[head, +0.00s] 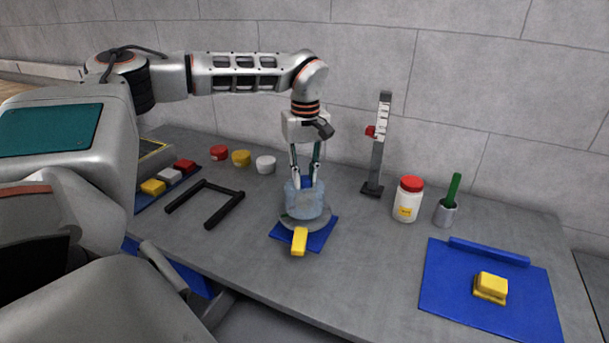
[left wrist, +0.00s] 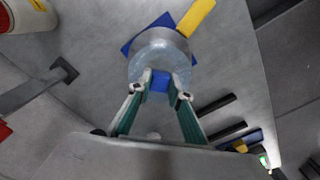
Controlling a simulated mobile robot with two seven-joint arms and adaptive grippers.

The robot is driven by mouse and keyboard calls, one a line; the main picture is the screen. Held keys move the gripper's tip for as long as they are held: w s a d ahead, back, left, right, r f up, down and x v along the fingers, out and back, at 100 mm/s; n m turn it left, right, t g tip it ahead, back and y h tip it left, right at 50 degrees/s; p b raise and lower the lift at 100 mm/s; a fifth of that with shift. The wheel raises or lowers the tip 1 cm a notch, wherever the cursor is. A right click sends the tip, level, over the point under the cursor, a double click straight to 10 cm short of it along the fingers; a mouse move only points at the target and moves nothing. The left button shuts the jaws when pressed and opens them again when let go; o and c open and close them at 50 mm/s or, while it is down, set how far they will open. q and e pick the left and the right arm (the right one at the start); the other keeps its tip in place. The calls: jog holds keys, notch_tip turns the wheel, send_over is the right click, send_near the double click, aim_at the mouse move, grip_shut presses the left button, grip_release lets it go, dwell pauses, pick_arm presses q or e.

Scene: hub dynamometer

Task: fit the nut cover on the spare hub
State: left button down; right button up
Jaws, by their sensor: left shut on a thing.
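The nut cover (head: 304,205) is a clear, pale-blue round cover with a blue grip on top. It also shows in the left wrist view (left wrist: 158,62). My left gripper (head: 306,184) points straight down from above. Its two fingers (left wrist: 163,93) are shut on the blue grip. The cover is upright over the spare hub (head: 316,225), a grey round disc on a blue mat (head: 322,238). I cannot tell whether the cover is fully seated or slightly above the hub. The hub's middle is hidden by the cover. My right gripper is not in view.
A yellow block (head: 299,242) lies at the hub's near edge. A black frame (head: 206,204) lies left. A gauge stand (head: 376,150), a red-lidded jar (head: 408,200) and a grey cup (head: 445,212) stand right. A blue tray (head: 440,290) is front right.

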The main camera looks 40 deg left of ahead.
pick_arm(q)
jog(key=shift+f, duration=0.55)
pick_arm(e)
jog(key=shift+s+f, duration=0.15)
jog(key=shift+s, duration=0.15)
pick_arm(q)
jog(key=c, duration=2.1)
grip_release()
jog(key=shift+c, duration=0.2)
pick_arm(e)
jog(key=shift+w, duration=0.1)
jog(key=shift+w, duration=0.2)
